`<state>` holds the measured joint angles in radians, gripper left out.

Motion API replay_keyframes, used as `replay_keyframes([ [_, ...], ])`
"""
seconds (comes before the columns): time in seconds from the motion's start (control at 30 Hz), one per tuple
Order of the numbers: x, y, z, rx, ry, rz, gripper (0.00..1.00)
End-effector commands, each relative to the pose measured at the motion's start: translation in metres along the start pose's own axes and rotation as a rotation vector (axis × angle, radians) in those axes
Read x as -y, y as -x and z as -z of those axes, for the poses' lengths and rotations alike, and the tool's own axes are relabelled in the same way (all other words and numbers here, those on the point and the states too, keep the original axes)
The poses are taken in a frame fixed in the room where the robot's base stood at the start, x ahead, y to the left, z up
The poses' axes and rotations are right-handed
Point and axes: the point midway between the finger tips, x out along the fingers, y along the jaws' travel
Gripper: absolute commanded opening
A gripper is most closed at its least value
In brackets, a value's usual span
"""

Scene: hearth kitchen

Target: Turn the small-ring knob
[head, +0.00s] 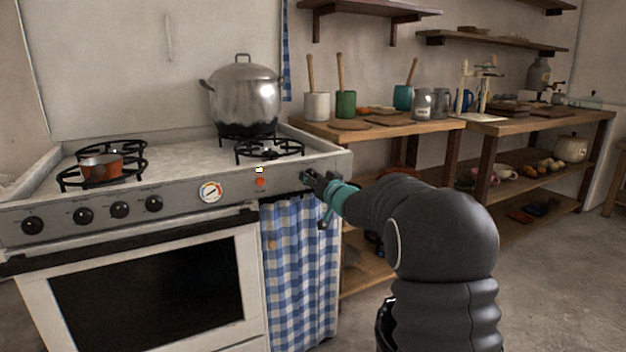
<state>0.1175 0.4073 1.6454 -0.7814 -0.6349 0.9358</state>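The white stove's front panel (235,188) carries several black knobs on its left part, among them one at the far left (32,225) and one nearest the dial (153,203). Their labels are too small to read, so I cannot tell which is the small-ring knob. My gripper (309,179) is at the right end of this panel, right of the red light (260,182). Its dark fingers are at or just in front of the panel. Any knob there is hidden or blends with the fingers, and I cannot tell whether they hold one.
A large lidded steel pot (244,95) stands on the back right burner. A small copper pan (101,167) sits on a left burner. The front right burner (270,148) is empty. A checked curtain (296,265) hangs below the panel. A wooden shelf table (385,128) stands right of the stove.

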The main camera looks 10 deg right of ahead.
Motion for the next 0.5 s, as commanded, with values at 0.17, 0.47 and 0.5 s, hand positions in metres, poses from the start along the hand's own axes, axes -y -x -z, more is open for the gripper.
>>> replay_keyframes([
  [0.17,0.0000,0.0002,0.0001,0.000,0.000,0.000,0.05],
  [0.47,-0.0004,0.0002,-0.0004,-0.001,0.047,0.000,0.05],
  [0.5,-0.0005,0.0002,-0.0005,-0.001,0.063,0.000,0.05],
])
